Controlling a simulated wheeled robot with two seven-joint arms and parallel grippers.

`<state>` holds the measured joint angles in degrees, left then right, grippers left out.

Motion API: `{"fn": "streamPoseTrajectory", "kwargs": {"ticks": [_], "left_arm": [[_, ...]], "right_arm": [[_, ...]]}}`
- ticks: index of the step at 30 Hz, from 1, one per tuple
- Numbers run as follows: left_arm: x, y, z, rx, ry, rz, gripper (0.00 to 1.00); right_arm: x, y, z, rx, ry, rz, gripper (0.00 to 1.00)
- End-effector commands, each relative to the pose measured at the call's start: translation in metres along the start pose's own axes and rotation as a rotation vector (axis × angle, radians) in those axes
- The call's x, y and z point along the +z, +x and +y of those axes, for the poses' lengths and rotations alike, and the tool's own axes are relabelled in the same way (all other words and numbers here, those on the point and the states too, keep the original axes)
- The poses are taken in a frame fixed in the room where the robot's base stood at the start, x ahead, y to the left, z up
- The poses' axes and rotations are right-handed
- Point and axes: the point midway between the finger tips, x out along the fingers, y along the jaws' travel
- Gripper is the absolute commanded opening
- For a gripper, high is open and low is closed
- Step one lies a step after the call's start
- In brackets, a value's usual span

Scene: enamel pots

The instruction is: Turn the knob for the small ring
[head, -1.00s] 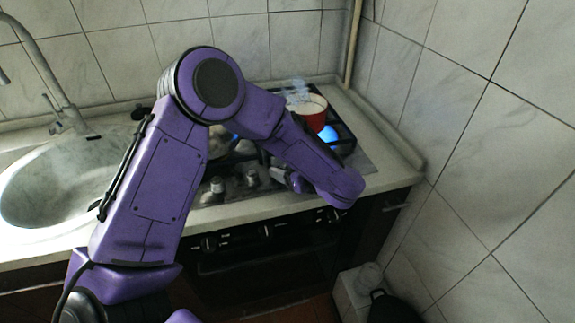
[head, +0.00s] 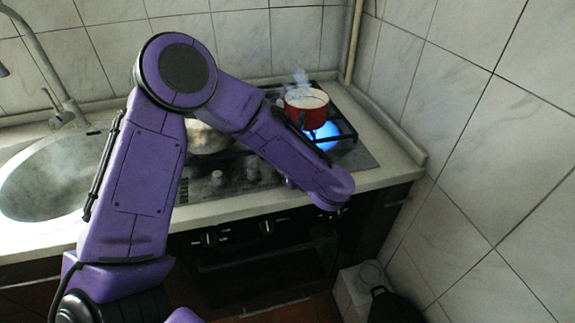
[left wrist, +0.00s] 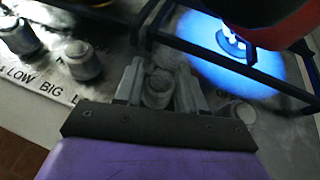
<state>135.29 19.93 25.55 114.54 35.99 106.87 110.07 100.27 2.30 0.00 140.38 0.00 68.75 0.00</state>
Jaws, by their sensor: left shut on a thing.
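In the left wrist view my left gripper (left wrist: 160,88) has its two fingers closed around a grey stove knob (left wrist: 157,92) on the front panel. The label by this knob is hidden. Two other knobs (left wrist: 84,60) (left wrist: 16,36) stand to its left, by the words "LOW" and "BIG". One more round knob (left wrist: 238,112) is partly hidden to its right. In the head view my left forearm hides the gripper and the held knob. A blue flame (head: 322,136) burns under a red pot (head: 306,108). My right gripper is out of view.
A pale pot (head: 205,140) stands on the left of the stove, partly behind my arm. The black grate (left wrist: 225,62) is close beyond my fingers. A sink (head: 40,190) is at the left, and a tiled wall (head: 480,150) bounds the right.

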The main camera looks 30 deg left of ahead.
Motion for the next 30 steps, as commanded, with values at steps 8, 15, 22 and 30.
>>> {"fn": "streamPoseTrajectory", "kwargs": {"ticks": [8, 15, 22, 30], "left_arm": [[-0.003, 0.001, 0.001, -0.237, 0.097, 0.004, 0.09], [-0.001, 0.001, 0.001, -0.445, 0.180, 0.004, 0.09], [0.001, 0.000, 0.001, -0.619, 0.252, 0.004, 0.09], [0.002, -0.001, 0.001, -0.758, 0.310, 0.002, 0.09]], "right_arm": [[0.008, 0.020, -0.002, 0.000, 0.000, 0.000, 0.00], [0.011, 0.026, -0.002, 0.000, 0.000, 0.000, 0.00], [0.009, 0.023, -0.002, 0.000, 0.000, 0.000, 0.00], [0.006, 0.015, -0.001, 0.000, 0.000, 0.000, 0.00]]}}
